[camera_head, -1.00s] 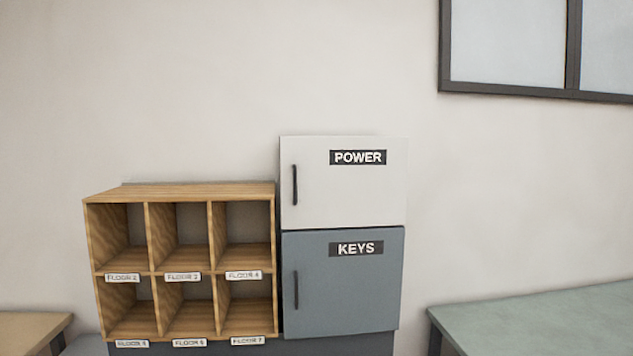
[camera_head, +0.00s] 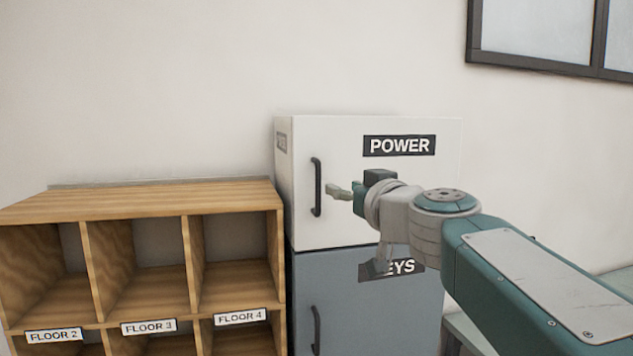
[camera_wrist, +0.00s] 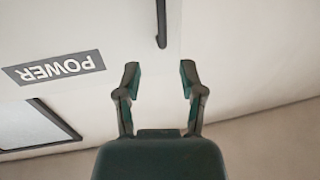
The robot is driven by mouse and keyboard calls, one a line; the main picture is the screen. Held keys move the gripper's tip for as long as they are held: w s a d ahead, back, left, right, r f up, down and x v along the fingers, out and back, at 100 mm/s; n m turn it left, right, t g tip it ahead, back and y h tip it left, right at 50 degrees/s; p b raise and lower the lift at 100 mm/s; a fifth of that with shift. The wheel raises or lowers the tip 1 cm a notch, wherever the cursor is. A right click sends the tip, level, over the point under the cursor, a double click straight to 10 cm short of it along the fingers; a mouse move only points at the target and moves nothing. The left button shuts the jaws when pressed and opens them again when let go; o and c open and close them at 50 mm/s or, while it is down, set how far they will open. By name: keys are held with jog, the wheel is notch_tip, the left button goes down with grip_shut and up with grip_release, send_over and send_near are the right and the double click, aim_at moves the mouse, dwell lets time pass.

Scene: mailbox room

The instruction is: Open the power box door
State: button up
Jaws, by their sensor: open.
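The power box (camera_head: 335,225) is white, with a black POWER label (camera_head: 399,145) and a dark vertical handle (camera_head: 317,187) at the left of its door. The door looks shut. My gripper (camera_head: 338,191) is just right of the handle in the head view and seems apart from it. In the wrist view, which is upside down, my gripper (camera_wrist: 160,75) is open and empty. The handle (camera_wrist: 161,24) lies ahead, in line with the gap between the fingers. The POWER label (camera_wrist: 53,68) shows at the left there.
The grey-blue keys box (camera_head: 345,300) with its own dark handle (camera_head: 315,330) stands directly below. A wooden shelf (camera_head: 165,190) with open compartments stands close at the left. A green table (camera_head: 470,330) is at the right, partly behind my arm. A framed window (camera_head: 535,30) is above.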

aim_at(320, 180)
jog(key=x, duration=0.9)
jog(key=shift+w+a+f, duration=0.1)
jog(key=shift+w+a, duration=0.15)
jog(key=shift+a, duration=0.2)
jog(key=shift+d, duration=0.15)
jog(key=shift+d, duration=0.1)
grip_shut()
